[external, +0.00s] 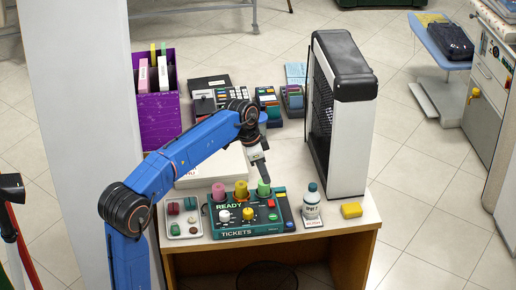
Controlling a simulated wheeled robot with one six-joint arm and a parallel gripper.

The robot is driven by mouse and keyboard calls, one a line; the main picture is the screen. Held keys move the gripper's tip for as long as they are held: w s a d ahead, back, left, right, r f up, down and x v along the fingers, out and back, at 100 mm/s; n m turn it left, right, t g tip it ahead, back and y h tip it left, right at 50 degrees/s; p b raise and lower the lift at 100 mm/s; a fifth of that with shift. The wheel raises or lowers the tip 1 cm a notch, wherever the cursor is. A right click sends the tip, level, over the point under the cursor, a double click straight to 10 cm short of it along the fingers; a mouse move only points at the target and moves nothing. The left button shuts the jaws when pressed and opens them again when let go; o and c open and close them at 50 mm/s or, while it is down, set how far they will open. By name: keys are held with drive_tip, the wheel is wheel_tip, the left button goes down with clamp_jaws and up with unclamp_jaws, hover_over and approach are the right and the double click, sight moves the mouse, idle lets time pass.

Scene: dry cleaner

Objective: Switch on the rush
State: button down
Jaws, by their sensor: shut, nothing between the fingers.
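A dark green control box (268,229) stands at the front of the counter. It bears the words READY and TICKETS. A pink cylinder (218,192), a yellow cylinder (241,189) and a green cylinder (263,187) stand along its back. My gripper (264,174) is shut and empty, pointing down just above or behind the green cylinder. I cannot tell whether they touch.
A tall black-and-white unit (352,140) stands right of my gripper. A small tray (184,231) is left. A purple bin (158,116), card holders and a white slab (205,170) are behind.

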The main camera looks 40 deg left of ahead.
sight(270, 204)
drive_tip(key=x, duration=0.6)
drive_tip(key=s+x, duration=0.1)
drive_tip(key=x, duration=0.2)
drive_tip(key=shift+a+f, duration=0.3)
drive_tip(key=shift+s+d+f+t+y, duration=0.3)
drive_tip(key=shift+f+t+y, duration=0.2)
drive_tip(key=shift+f+y, duration=0.1)
drive_tip(key=shift+s+f, duration=0.15)
drive_tip(key=shift+f, duration=0.05)
drive_tip(key=shift+a, duration=0.1)
drive_tip(key=shift+w+a+r, duration=0.2)
drive_tip(key=shift+w+a, duration=0.25)
drive_tip(key=shift+w, duration=0.05)
drive_tip(key=shift+w+r, duration=0.15)
drive_tip(key=shift+r, duration=0.4)
drive_tip(key=s+d+v, duration=0.1)
drive_tip(key=d+v, duration=0.1)
drive_tip(key=v, duration=1.1)
drive_tip(key=shift+r, duration=0.3)
